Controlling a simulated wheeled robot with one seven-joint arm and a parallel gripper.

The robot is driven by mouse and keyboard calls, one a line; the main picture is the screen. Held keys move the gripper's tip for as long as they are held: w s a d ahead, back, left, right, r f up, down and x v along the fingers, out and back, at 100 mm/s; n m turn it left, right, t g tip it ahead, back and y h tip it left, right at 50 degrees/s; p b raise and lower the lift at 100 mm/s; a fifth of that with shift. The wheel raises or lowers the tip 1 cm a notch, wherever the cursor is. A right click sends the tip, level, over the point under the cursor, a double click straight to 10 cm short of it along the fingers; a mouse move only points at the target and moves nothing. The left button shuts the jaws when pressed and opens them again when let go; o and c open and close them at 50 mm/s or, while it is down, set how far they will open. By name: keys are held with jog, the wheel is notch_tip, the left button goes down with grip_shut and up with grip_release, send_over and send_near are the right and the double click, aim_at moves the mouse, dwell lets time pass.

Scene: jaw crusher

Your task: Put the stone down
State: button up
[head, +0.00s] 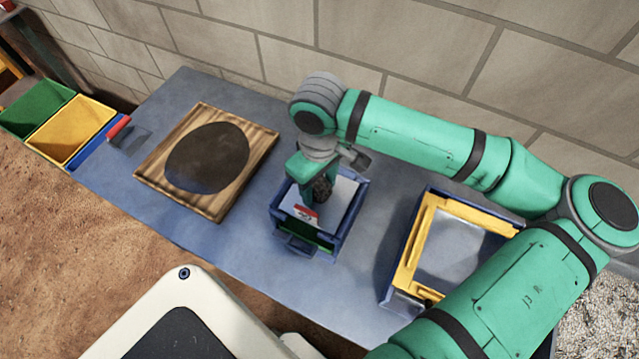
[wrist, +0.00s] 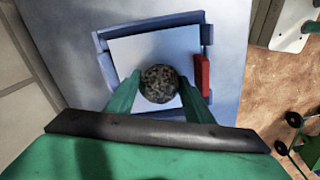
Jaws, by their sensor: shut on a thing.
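The stone (wrist: 160,83) is dark, speckled and roundish. It is held between the two green fingertips of my gripper (wrist: 158,92) in the wrist view. In the head view the stone (head: 322,187) shows at the tip of my gripper (head: 316,180), over the small blue-framed jaw crusher (head: 352,222). A pale plate (wrist: 118,62) fills the crusher's top behind the stone. A red part (wrist: 202,76) is at its edge. I cannot tell whether the stone touches the plate or hangs above it.
A wooden board (head: 218,205) with a dark oval slab (head: 207,157) lies to the left. A blue tray with a yellow frame (head: 409,258) stands to the right. A red-handled tool (head: 119,130) and yellow and green bins (head: 72,130) are at the far left. Some bench is bare.

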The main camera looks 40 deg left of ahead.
jog(key=shift+f, duration=0.15)
jog(key=o, duration=1.4)
jog(key=shift+f, duration=0.1)
